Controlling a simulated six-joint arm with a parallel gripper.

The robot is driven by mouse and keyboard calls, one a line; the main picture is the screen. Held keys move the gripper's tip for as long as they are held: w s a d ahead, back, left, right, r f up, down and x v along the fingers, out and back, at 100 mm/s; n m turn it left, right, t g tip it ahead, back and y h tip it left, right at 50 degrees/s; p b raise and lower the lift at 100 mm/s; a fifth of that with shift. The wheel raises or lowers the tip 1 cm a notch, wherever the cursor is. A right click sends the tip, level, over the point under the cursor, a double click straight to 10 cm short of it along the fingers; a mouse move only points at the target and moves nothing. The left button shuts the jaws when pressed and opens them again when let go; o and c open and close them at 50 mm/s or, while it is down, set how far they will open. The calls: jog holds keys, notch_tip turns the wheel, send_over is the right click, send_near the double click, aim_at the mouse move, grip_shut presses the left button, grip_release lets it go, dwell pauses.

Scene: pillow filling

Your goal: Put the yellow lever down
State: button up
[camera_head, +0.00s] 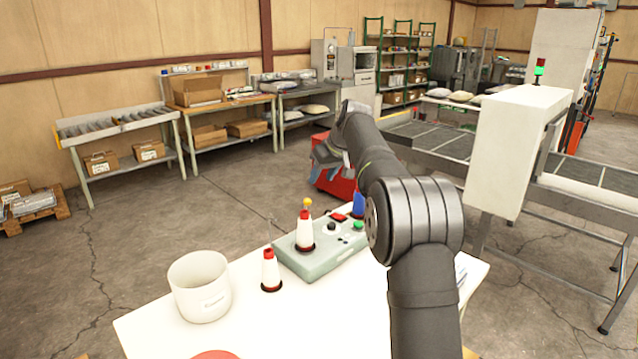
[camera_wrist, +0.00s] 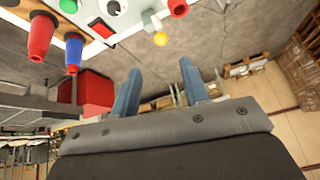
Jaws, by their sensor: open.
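The yellow lever's round knob (camera_head: 307,202) shows in the head view at the far side of the grey-green control box (camera_head: 318,259), just above a red-tipped white bottle. The knob also shows in the wrist view (camera_wrist: 160,39), beyond my fingertips and roughly in line with the gap between them; most of its shaft is hidden. My gripper (camera_head: 325,172) is above and beyond the box in the head view, partly hidden by my arm.
Red (camera_wrist: 41,37) and blue (camera_wrist: 74,53) cone-shaped pieces stand near the box in the wrist view. A red-tipped bottle (camera_head: 269,272) and a white pot (camera_head: 200,288) stand on the white table (camera_head: 290,325). A red cabinet (camera_head: 335,182) stands beyond the table.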

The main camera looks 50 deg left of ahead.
jog(key=shift+r, duration=0.1)
jog(key=shift+a, duration=0.1)
jog(key=c, duration=0.6)
jog(key=shift+w+a+m, duration=0.15)
jog(key=shift+a+m, duration=0.1)
jog(key=shift+m, duration=0.35)
grip_shut()
jog(key=w+a+f+m+t, duration=0.1)
jog(key=a+f+m+t, duration=0.1)
jog(key=a+f+m, duration=0.5)
jog(key=shift+w+f+m+t, duration=0.3)
jog(key=shift+f+m+t, duration=0.15)
jog(key=shift+f, duration=0.7)
